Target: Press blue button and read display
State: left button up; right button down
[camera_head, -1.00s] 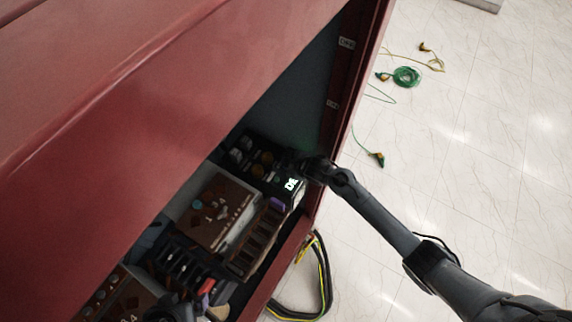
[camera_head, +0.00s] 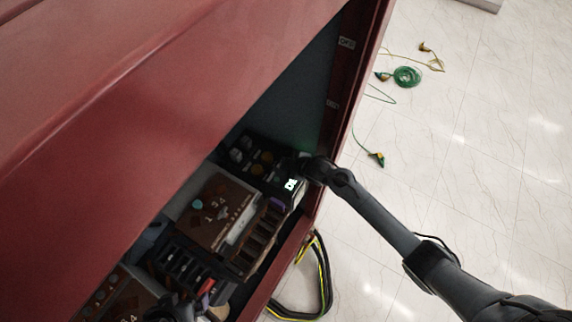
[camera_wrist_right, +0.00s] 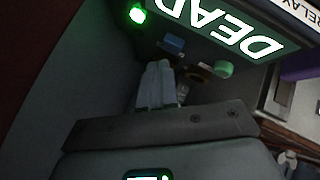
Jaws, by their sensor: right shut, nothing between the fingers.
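The display (camera_wrist_right: 225,22) is lit in the right wrist view and reads DEAD in white letters on green. In the head view the lit display (camera_head: 291,184) is small and partly covered by my right arm. A blue button (camera_wrist_right: 172,43) sits below the display, just beyond my right gripper (camera_wrist_right: 160,65). The gripper's fingers are together and empty, pointing at the panel close to the blue button; I cannot tell whether they touch it. A green button (camera_wrist_right: 223,68) is to the right. A dark shape at the head view's bottom edge may be my left gripper, but its jaws are unclear.
A glowing green lamp (camera_wrist_right: 137,14) is at the panel's upper left. The red cabinet (camera_head: 110,110) surrounds the devices. A brown-faced relay unit (camera_head: 215,208) stands left of the display. Green wire (camera_head: 407,76) and black-yellow cables (camera_head: 325,275) lie on the open floor.

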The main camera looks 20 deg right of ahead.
jog(key=shift+f, duration=0.35)
dwell(0.4)
jog(key=shift+f+b, duration=0.35)
jog(key=shift+f, duration=0.1)
dwell(0.5)
jog(key=shift+r, duration=0.1)
jog(key=shift+r+p, duration=0.7)
jog(key=shift+p, duration=0.15)
jog(key=shift+r, duration=0.1)
